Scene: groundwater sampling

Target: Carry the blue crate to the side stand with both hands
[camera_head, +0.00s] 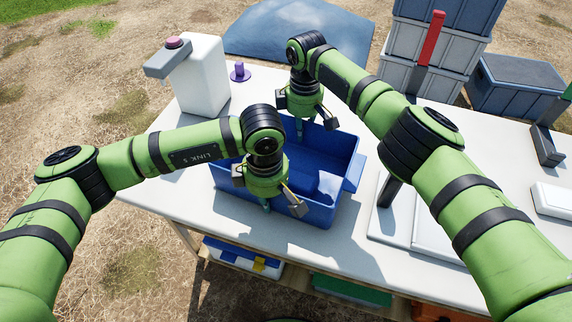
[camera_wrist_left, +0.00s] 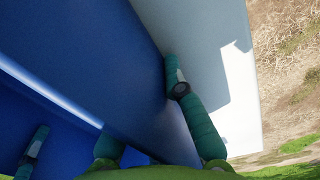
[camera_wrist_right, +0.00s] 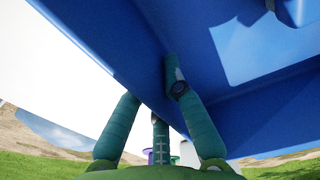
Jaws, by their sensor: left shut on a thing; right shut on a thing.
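The blue crate (camera_head: 342,155) is an open box over the white table, near its middle; I cannot tell whether its base touches the tabletop. My left gripper (camera_head: 268,200) is shut on the crate's near wall. In the left wrist view, that blue wall (camera_wrist_left: 95,65) runs between the fingers. My right gripper (camera_head: 300,126) is shut on the crate's far wall. The right wrist view shows the blue wall (camera_wrist_right: 130,60) close against the fingers. My forearms hide parts of the crate's rim. I cannot pick out the side stand in these views.
A white bottle (camera_head: 203,75) and a small purple piece (camera_head: 240,72) stand behind the crate at left. A white plate with a dark post (camera_head: 392,190) is at right. Grey bins (camera_head: 428,50) are stacked behind. The table's front left corner is clear.

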